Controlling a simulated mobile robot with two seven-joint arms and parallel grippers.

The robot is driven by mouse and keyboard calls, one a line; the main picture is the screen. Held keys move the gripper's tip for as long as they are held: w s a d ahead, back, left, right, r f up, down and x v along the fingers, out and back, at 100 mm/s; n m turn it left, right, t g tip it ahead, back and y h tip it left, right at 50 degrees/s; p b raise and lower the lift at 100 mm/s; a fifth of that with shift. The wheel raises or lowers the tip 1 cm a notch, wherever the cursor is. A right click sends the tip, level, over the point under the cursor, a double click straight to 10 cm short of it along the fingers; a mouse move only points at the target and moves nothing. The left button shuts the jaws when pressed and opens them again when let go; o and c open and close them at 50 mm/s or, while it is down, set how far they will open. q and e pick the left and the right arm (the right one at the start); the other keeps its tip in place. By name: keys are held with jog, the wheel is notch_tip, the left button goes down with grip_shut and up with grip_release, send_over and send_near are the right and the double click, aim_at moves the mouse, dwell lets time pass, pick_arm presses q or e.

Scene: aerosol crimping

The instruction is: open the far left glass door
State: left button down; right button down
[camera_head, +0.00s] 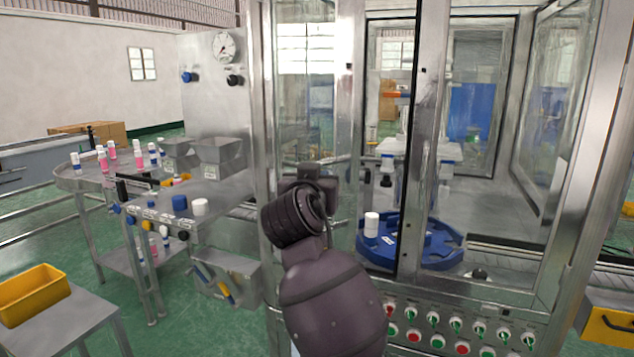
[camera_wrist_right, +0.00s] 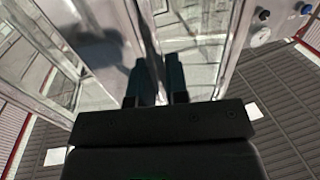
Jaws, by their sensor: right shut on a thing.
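The far left glass door (camera_head: 305,97) is a tall clear panel in a metal frame at the left front of the machine cabinet. It looks close to upright in line with the cabinet post; I cannot tell whether it stands ajar. My right gripper (camera_head: 348,160) is at the door's right-hand frame edge at mid height, with my arm in front of the lower part. In the right wrist view, its two dark fingers (camera_wrist_right: 158,82) are shut on a thin metal part of the door. The exact grip point is hidden. My left gripper is not in view.
Inside the cabinet is a blue round turntable (camera_head: 440,247) with a white can (camera_head: 371,225). A button panel (camera_head: 455,330) is below. To the left stand a control table (camera_head: 215,190) and a round table with pink and white cans (camera_head: 75,180). A yellow bin (camera_head: 32,290) is at lower left.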

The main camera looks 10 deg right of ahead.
jog(key=shift+s+a, duration=0.15)
jog(key=shift+a, duration=0.45)
jog(key=shift+r, duration=0.1)
jog(key=c, duration=1.1)
grip_release()
jog(key=shift+c, duration=0.2)
